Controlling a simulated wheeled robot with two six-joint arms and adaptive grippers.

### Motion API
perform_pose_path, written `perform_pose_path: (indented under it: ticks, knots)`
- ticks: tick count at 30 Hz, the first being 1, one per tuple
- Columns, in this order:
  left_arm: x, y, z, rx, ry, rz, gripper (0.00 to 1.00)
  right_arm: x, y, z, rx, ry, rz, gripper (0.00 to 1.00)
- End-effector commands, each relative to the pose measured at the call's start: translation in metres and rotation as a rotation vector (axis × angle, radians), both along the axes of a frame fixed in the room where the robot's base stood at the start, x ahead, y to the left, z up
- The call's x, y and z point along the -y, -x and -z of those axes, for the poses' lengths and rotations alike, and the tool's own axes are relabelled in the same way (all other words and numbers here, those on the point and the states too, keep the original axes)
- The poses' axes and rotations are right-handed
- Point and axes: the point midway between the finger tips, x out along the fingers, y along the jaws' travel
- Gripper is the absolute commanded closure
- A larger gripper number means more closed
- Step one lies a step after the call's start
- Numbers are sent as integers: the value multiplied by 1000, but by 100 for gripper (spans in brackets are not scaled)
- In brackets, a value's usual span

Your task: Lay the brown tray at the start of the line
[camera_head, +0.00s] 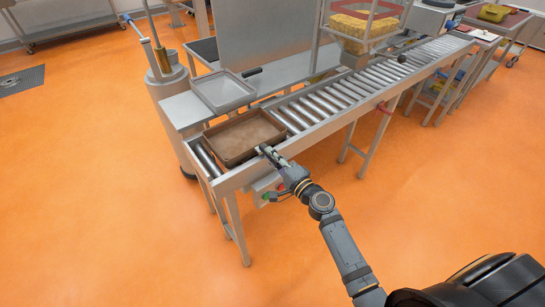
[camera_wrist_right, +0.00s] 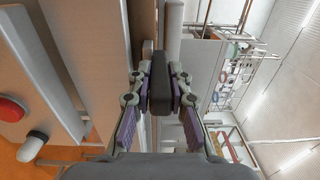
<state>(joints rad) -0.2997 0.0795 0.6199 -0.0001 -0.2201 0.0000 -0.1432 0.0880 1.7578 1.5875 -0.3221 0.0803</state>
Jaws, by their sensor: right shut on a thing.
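The brown tray (camera_head: 238,141) is shallow, rectangular and empty. In the head view it lies over the near-left end of the roller line (camera_head: 322,102), a few bare rollers showing to its left. It looks level; I cannot tell whether its whole base touches the rollers. My right gripper (camera_head: 266,151) is at the tray's near right corner and is shut on its rim. In the right wrist view its fingers (camera_wrist_right: 160,84) are closed around a dark upright piece. My left gripper is in neither view.
A grey tray (camera_head: 223,92) sits on a steel side table behind the line. A control box with a green button (camera_head: 267,196) hangs below the near rail. A basket of yellow pieces (camera_head: 362,24) stands over the line farther back. The orange floor in front is clear.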

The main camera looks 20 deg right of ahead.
Motion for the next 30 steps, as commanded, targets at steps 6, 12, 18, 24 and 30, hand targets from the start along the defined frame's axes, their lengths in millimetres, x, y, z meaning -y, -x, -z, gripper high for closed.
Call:
perform_pose_path:
  ticks: [6,12,18,24,30]
  knots:
    - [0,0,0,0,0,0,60,0,0,-2,3,-1,0,80]
    - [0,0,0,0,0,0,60,0,0,-1,2,-1,0,55]
    - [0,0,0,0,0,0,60,0,0,-1,1,0,0,55]
    - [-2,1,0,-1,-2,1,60,4,11,2,-2,2,0,55]
    - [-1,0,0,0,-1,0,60,20,58,3,-6,4,-2,55]
